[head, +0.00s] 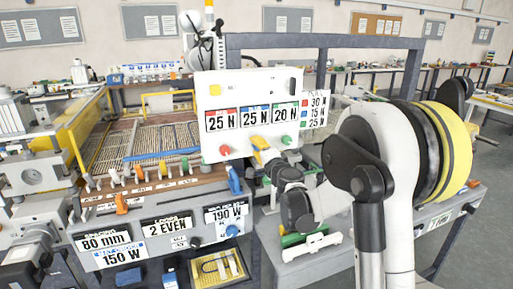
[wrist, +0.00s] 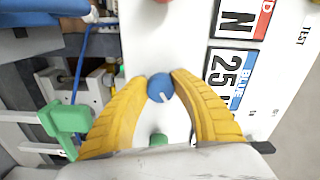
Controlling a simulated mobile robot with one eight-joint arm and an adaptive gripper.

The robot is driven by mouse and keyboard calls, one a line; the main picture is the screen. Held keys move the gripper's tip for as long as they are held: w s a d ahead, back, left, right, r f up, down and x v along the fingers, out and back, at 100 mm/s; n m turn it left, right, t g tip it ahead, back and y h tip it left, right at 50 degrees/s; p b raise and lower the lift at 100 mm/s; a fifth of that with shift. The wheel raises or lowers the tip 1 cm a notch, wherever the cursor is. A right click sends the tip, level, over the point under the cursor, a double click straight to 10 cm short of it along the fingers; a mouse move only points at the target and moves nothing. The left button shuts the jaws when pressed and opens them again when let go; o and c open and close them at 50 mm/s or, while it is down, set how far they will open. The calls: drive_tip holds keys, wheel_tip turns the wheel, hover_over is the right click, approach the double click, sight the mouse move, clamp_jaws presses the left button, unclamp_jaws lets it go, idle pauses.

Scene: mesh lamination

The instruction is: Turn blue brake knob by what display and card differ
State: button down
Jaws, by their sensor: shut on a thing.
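The white panel (head: 250,85) shows three displays: red-marked 25 N (head: 220,120), blue-marked 25 N (head: 255,117) and green-marked 20 N (head: 286,116). The card (head: 316,108) at its right edge reads 30 N, 15 N and 25 N from top to bottom, in small print. In the wrist view, the blue knob (wrist: 160,87) with a white pointer line sits between the yellow fingers of my gripper (wrist: 160,80). My gripper is shut on it. In the head view, my gripper (head: 260,146) hides this knob.
The red knob (head: 224,150) and green knob (head: 286,140) flank my gripper; the green one also shows between the fingers in the wrist view (wrist: 158,140). A lower console (head: 165,245) with more displays stands at front left. A green block (wrist: 68,118) is beside the left finger.

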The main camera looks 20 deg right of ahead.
drive_tip(key=shift+n, duration=1.1)
drive_tip(key=c, duration=1.1)
unclamp_jaws()
drive_tip(key=shift+o, duration=0.2)
drive_tip(key=shift+s, duration=0.1)
drive_tip(key=s, duration=1.1)
drive_tip(key=shift+s, duration=0.4)
drive_tip(key=shift+a, duration=0.1)
